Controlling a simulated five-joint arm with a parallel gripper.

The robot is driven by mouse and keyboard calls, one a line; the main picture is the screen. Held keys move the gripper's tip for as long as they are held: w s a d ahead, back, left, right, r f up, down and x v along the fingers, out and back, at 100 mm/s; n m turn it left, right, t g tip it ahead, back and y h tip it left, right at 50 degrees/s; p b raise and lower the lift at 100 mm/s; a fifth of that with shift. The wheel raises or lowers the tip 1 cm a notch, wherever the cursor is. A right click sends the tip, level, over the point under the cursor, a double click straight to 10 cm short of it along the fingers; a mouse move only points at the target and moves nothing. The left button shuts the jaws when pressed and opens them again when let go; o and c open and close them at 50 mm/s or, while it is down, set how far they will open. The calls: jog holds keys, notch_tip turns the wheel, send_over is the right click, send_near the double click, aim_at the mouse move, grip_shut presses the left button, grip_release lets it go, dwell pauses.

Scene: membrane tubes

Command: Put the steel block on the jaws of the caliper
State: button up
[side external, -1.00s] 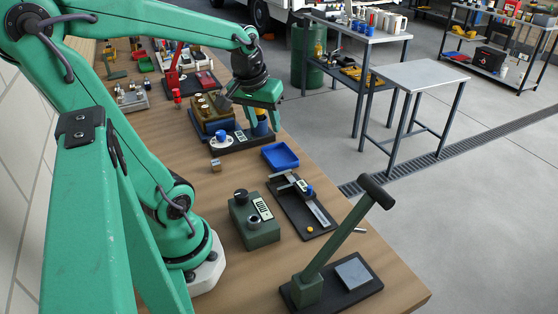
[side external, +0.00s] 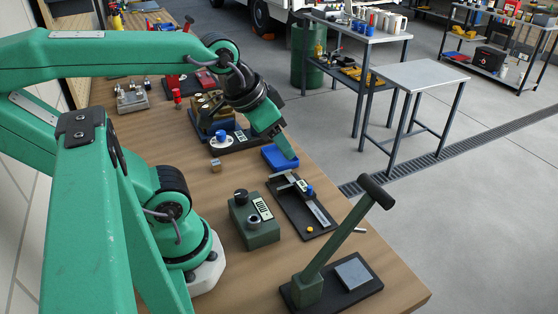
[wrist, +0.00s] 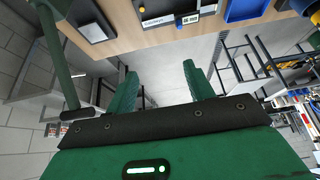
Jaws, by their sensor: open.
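A small grey-brown cube (side external: 215,165), which looks like the steel block, sits on the bench left of the blue tray. The caliper (side external: 318,210) lies on a black mat (side external: 291,216), with a blue part near its upper end. My gripper (side external: 290,155) hangs over the right edge of the blue tray, beyond the caliper's upper end and well right of the cube. In the wrist view my gripper (wrist: 160,88) has its two fingers apart with nothing between them. The caliper (wrist: 170,19) shows at the top of that view; the cube does not show there.
The blue tray (side external: 277,157) lies at the bench's right edge. A green box with a dial and display (side external: 254,222) stands left of the caliper. A lever press (side external: 310,285) stands at the near end. A brown fixture (side external: 205,108) stands farther back.

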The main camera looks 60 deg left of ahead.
jog(key=g, duration=0.6)
send_over(216, 162)
jog(key=f, duration=1.5)
jog(key=shift+s+a+f, duration=0.15)
jog(key=shift+s+f, duration=0.05)
jog(key=shift+f, duration=1.5)
jog(key=shift+f, duration=0.1)
jog(key=shift+w+f, duration=0.15)
jog(key=shift+f, duration=2.35)
